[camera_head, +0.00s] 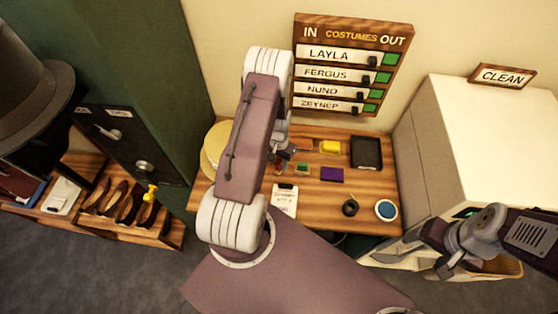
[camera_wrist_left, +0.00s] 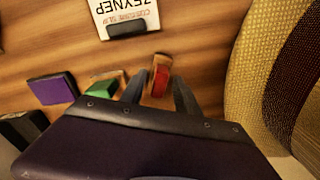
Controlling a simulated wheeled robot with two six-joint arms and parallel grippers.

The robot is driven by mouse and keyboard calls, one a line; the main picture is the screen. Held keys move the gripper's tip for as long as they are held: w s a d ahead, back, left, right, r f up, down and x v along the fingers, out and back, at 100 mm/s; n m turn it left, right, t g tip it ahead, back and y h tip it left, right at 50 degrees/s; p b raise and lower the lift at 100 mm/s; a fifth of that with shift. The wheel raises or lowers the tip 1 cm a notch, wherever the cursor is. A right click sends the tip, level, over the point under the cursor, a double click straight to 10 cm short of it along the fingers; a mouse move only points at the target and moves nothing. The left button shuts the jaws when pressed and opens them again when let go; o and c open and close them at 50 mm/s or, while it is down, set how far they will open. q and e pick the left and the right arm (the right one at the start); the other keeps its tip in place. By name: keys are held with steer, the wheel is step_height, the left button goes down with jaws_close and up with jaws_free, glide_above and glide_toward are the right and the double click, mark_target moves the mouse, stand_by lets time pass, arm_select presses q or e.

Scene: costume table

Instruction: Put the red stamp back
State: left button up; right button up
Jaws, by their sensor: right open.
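The red stamp (camera_wrist_left: 160,78), with a wooden end and a red part, stands on the wooden table in the left wrist view. My left gripper (camera_wrist_left: 159,90) has its two fingers apart, one on each side of the stamp, with a small gap showing. In the head view the left arm reaches down over the table, and its gripper (camera_head: 281,158) partly hides that spot. A green block (camera_wrist_left: 100,88) is beside the left finger. My right gripper (camera_head: 456,266) is open and empty at the lower right, off the table's front edge.

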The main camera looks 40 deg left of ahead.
mark_target(279, 162)
arm_select(q)
steer(key=shift+r, duration=0.3)
step_height(279, 162, up, 12)
steer(key=b, duration=0.2)
steer(key=s+d+r+m+t, duration=0.1)
steer(key=s+d+r, duration=0.35)
steer(key=d, duration=0.25)
steer(key=s+d+r, duration=0.3)
steer(key=s+d, duration=0.3)
steer(key=d, duration=0.2)
step_height(279, 162, down, 7)
steer(key=w+b, duration=0.1)
steer(key=b, duration=0.6)
steer(key=shift+a, duration=0.3)
steer(key=shift+s, duration=0.1)
